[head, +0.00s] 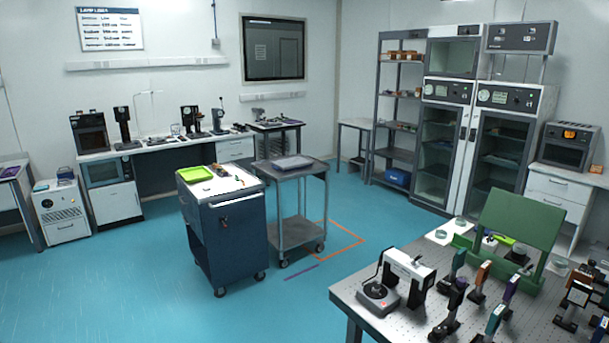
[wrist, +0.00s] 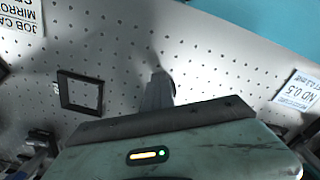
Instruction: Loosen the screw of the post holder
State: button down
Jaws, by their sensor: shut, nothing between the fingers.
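My gripper (wrist: 158,78) shows in the wrist view as a narrow grey tip beyond its green housing. Its fingers are shut with nothing between them, over the perforated top of an optical table (wrist: 205,62). I cannot make out a post holder or its screw near the fingertips. In the head view, several post-mounted parts stand on the optical table (head: 405,322) at the lower right, among them a dark post with a purple top (head: 455,298). Their screws are too small to tell. My gripper is not seen in the head view.
In the wrist view, a square black frame (wrist: 80,93) and an "ND 0.5" card (wrist: 298,92) lie on the table. In the head view, a green panel (head: 520,228) stands behind the posts. A blue cart (head: 228,235) and a grey cart (head: 297,230) stand on open floor.

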jog(key=shift+w+a, duration=0.1)
jog(key=shift+a, duration=0.05)
jog(key=shift+w+a, duration=0.4)
jog(key=shift+a, duration=0.25)
jog(key=shift+a, duration=0.1)
jog(key=shift+s+a, duration=0.25)
notch_tip(320, 180, up, 6)
jog(key=p, duration=0.6)
